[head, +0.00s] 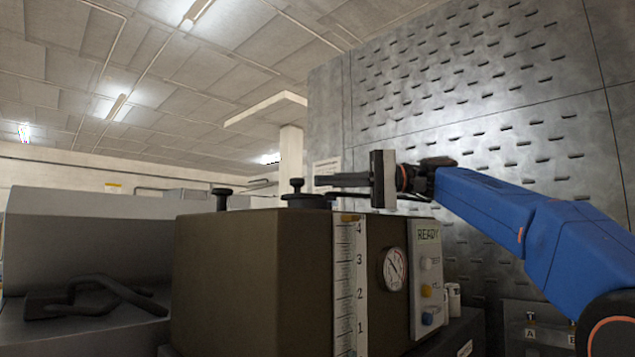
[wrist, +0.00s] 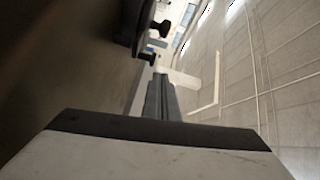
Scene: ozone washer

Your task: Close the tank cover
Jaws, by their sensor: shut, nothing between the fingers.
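The tank (head: 255,270) is a brown box in the middle of the head view. A low black piece with a knob, which looks like the tank cover (head: 308,202), shows at its top edge. Whether it is fully seated cannot be told. A second black knob (head: 222,195) stands farther left on top. My gripper (head: 318,181) is shut and empty, pointing left at about the height of the cover's knob; contact cannot be told. In the wrist view, the shut fingers (wrist: 160,95) point toward two dark knobs (wrist: 158,40) beside the tank's brown side.
A control panel (head: 427,280) reading READY, a round gauge (head: 394,268) and a numbered scale (head: 348,290) are on the tank's front. A grey unit with a dark handle (head: 100,295) stands at left. A metal wall (head: 470,90) rises behind my arm.

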